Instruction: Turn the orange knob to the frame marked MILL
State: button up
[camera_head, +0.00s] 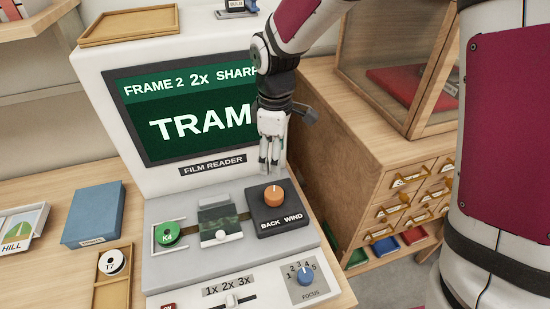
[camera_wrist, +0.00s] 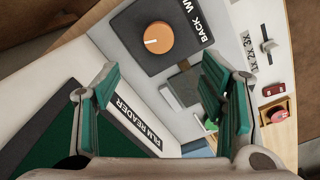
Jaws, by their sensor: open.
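The orange knob (camera_head: 274,196) stands on a dark block (camera_head: 292,210) lettered BACK and WIND, on the film reader's deck. In the wrist view the knob (camera_wrist: 158,37) shows a pale pointer line and lies beyond the fingertips. My gripper (camera_head: 269,166) is open and empty, above and slightly behind the knob, apart from it. In the wrist view its green-padded fingers (camera_wrist: 155,80) are spread wide. The screen (camera_head: 190,105) reads FRAME 2, 2x, a word starting SHARP, and TRAM; my arm covers its right edge.
A green K4 reel (camera_head: 167,234) and film gate (camera_head: 221,222) sit left of the knob block. A blue focus knob (camera_head: 305,275) and the magnification slider (camera_head: 228,301) are at the front. A drawer cabinet (camera_head: 345,130) stands close on the right.

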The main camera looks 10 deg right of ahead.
aim_at(274, 193)
jog(key=f, duration=1)
jog(key=f+p, duration=0.1)
jog(key=f, duration=0.4)
jog(key=shift+w+a+f, duration=0.1)
jog(key=shift+w+f, duration=0.05)
jog(key=shift+w, duration=0.15)
jog(key=c, duration=1.2)
